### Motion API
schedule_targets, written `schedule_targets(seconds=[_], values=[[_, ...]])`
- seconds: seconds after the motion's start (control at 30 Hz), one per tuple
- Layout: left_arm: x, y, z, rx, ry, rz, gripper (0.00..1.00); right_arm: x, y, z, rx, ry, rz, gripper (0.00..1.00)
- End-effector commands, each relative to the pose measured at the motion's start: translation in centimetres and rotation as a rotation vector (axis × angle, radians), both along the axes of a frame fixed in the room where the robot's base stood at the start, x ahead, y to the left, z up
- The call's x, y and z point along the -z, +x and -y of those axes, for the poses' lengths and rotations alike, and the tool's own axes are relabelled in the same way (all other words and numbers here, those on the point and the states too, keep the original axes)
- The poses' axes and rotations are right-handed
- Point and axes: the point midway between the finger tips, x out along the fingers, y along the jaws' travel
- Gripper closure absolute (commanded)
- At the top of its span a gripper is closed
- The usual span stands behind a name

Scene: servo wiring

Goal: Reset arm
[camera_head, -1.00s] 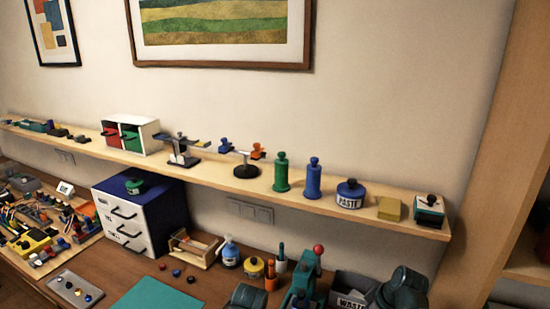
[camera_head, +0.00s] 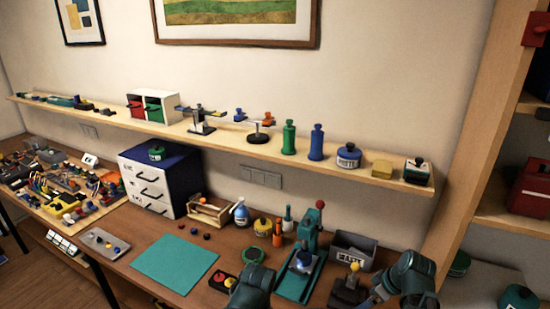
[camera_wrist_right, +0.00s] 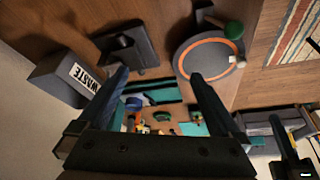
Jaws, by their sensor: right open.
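My right gripper (camera_wrist_right: 157,78) shows in the right wrist view with its two dark fingers apart and nothing between them. Beyond the fingertips are the bench and small blurred objects. In the head view, part of my right arm (camera_head: 412,278) is at the lower right, beside the waste bin (camera_head: 352,250); its fingers are not clear there. Part of my left arm (camera_head: 251,288) is at the bottom middle, and its gripper is not visible. The waste bin also shows at the left of the right wrist view (camera_wrist_right: 70,78).
A teal press (camera_head: 309,232) and a black stand with a yellow knob (camera_head: 349,287) are between my arms. A teal mat (camera_head: 175,262) lies clear at the left. A white drawer unit (camera_head: 150,185) stands behind it. A loaded shelf (camera_head: 225,143) runs above the bench.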

Motion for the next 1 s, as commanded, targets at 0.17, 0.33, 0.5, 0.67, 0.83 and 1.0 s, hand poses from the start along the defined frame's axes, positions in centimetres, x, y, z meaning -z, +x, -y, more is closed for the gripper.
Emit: schedule_targets(seconds=[0.17, 0.33, 0.5, 0.67, 0.83, 1.0], values=[[0.1, 0.0, 0.0, 0.0, 0.0, 0.0, 1.0, 0.2, -0.1, -0.9, 0.005, -0.002, -0.02, 0.0], [0.1, 0.0, 0.0, 0.0, 0.0, 0.0, 1.0, 0.5, -0.4, -2.4, 0.02, -0.006, -0.056, 0.0], [0.2, 0.0, 0.0, 0.0, 0.0, 0.0, 1.0, 0.9, -0.9, -4.4, 0.043, -0.015, -0.103, 0.0], [0.4, 0.0, 0.0, 0.0, 0.0, 0.0, 1.0, 1.4, -1.7, -7.2, 0.078, -0.037, -0.166, 0.0], [0.6, 0.0, 0.0, 0.0, 0.0, 0.0, 1.0, 2.0, -3.2, -11.0, 0.138, -0.085, -0.245, 0.0], [0.9, 0.0, 0.0, 0.0, 0.0, 0.0, 1.0, 2.6, -5.9, -15.8, 0.24, -0.182, -0.323, 0.0]])
